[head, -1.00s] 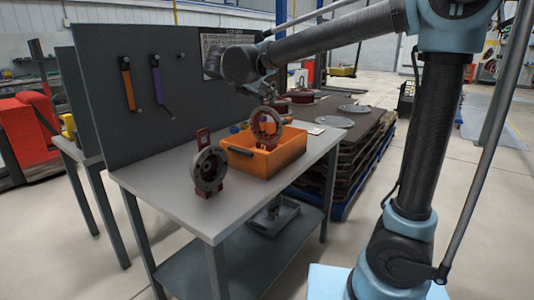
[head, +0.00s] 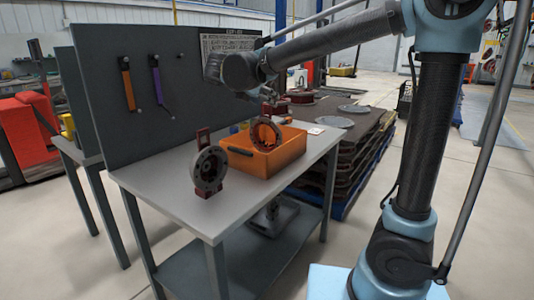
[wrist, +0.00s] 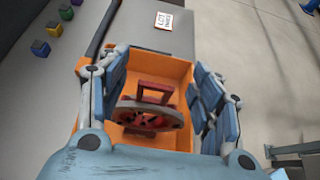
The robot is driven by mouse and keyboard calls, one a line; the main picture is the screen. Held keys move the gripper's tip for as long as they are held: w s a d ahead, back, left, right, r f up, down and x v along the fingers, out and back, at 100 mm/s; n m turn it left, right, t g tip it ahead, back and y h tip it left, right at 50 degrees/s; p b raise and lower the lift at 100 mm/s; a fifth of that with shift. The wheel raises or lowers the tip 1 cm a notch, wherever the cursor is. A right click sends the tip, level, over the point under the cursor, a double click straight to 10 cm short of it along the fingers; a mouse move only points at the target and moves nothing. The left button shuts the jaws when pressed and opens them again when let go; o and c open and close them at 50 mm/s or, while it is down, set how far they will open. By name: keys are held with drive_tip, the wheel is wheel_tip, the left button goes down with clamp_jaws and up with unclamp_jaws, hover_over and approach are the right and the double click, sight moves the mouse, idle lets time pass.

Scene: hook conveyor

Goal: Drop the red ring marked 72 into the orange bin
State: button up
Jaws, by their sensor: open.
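The orange bin (head: 262,160) stands on the grey table, and it also shows in the wrist view (wrist: 181,70). A dark red ring with a handle (head: 265,134) sits in the bin with its upper part above the rim. In the wrist view the ring (wrist: 150,117) lies between my fingers, tilted, with clear gaps on both sides. No number on it is readable. My gripper (wrist: 155,100) is open above the bin and the ring; in the head view it is small and partly hidden. A second ring with a red handle (head: 209,168) stands upright on the table, left of the bin.
The grey table (head: 180,195) has free room at its front left. A dark tool board (head: 140,90) rises behind it. Several coloured cubes (wrist: 40,47) and a white card (wrist: 163,20) lie beyond the bin. Stacked dark pallets (head: 350,150) stand to the right.

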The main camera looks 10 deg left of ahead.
drive_tip(key=v, duration=1.2)
drive_tip(key=shift+d, duration=0.1)
drive_tip(key=w+d+f+m+g, duration=0.15)
drive_tip(key=d+f+m, duration=0.35)
drive_tip(key=d, duration=0.6)
drive_tip(key=w+d+f+m+g, duration=0.1)
drive_tip(key=d+f+m+g, duration=0.3)
drive_tip(key=d, duration=0.6)
drive_tip(key=w+d+f+m+g, duration=0.1)
drive_tip(key=d+f+m, duration=0.4)
drive_tip(key=d, duration=0.6)
drive_tip(key=s+d+f+m+g+y, duration=0.1)
drive_tip(key=s+d+f+m+y, duration=0.1)
drive_tip(key=s+d+f+m, duration=0.4)
drive_tip(key=s+d+f+m+g+y, duration=0.1)
drive_tip(key=s+d+f+m+y, duration=0.1)
drive_tip(key=s+d+f+m, duration=0.5)
drive_tip(key=shift+s+f+m+y, duration=0.4)
drive_tip(key=shift+s+f+m, duration=1.5)
drive_tip(key=shift+f, duration=1.95)
